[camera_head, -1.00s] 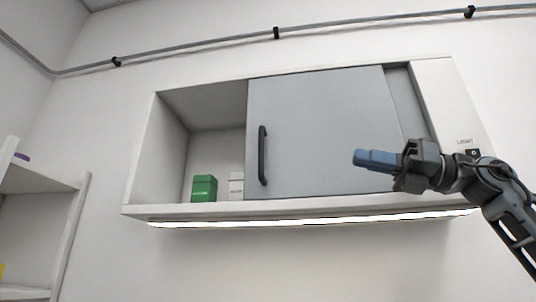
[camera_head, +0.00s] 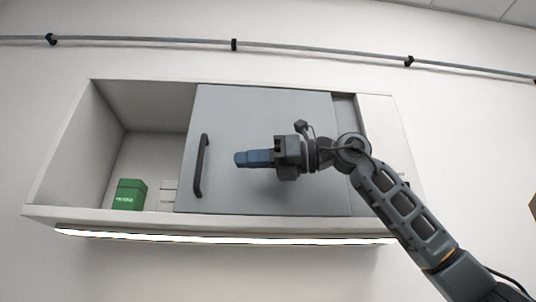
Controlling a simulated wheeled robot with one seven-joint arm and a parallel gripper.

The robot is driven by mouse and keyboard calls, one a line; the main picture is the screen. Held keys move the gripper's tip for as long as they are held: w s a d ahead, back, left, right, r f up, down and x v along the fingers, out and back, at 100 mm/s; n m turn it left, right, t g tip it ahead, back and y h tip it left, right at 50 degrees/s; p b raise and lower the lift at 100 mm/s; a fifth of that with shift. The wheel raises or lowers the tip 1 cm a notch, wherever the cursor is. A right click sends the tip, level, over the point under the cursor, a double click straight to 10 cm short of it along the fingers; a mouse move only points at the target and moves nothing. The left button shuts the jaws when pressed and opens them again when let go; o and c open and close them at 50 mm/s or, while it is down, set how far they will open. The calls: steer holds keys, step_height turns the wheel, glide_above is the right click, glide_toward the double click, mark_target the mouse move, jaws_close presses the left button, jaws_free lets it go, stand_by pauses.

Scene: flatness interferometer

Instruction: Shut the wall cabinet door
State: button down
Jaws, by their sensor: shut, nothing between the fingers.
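The wall cabinet (camera_head: 75,212) hangs on the white wall. Its grey sliding door (camera_head: 260,115) covers the middle and right of the front, and the left part stands open. A dark vertical handle (camera_head: 201,166) is near the door's left edge. My gripper (camera_head: 238,159) has blue fingers, is shut and empty, and points left in front of the door, to the right of the handle. I see a gap between the fingertips and the handle; the distance to the door panel is hard to tell. My arm hides part of the cabinet's right end.
A green box (camera_head: 129,195) and a white box (camera_head: 168,196) stand inside the open left part. A lit strip (camera_head: 220,238) runs under the cabinet. A pipe (camera_head: 320,52) crosses the wall above. The wall below is clear.

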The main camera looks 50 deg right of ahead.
mark_target(218, 161)
steer(key=p+x, duration=0.1)
steer(key=x, duration=0.5)
steer(key=shift+w+a+p, duration=0.15)
steer(key=shift+w+p, duration=0.1)
steer(key=shift+p, duration=0.05)
